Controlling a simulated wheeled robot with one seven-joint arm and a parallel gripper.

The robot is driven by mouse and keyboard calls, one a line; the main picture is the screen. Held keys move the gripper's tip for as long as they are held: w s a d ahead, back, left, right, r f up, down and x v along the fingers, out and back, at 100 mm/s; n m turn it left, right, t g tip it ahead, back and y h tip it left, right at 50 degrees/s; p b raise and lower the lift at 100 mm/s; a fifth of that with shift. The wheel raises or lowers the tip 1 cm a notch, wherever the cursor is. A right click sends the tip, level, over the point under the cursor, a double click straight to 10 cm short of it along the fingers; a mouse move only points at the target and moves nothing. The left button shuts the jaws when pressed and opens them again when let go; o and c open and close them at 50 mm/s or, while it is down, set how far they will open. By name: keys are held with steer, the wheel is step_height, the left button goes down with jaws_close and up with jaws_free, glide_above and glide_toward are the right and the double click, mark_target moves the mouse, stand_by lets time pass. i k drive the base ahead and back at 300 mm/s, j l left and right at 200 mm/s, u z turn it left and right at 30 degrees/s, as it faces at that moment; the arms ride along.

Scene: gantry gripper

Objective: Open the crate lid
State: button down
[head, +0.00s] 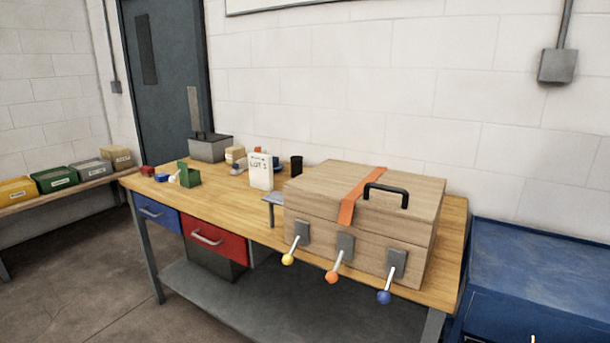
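The wooden crate (320,231) stands at the right end of the workbench. Its lid (325,175) is down, with a dark seam between lid and body. On the crate's front are three levers on grey plates, all pointing down and outward: one with a yellow knob (288,259), one with an orange knob (333,277) and one with a blue knob (384,297). My gripper is not in view.
A blue cabinet (540,265) stands close on the right. Floor (90,285) shows at the left.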

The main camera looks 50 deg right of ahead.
mark_target(403, 206)
steer(key=z, duration=1.2)
steer(key=j+z, duration=0.15)
steer(key=z, duration=0.25)
steer(key=i+j+z, duration=0.1)
steer(key=z, duration=0.3)
steer(key=i+j+z, duration=0.1)
steer(key=j+z, duration=0.25)
steer(key=j, duration=0.7)
steer(key=j+z, duration=0.3)
steer(key=j, duration=0.75)
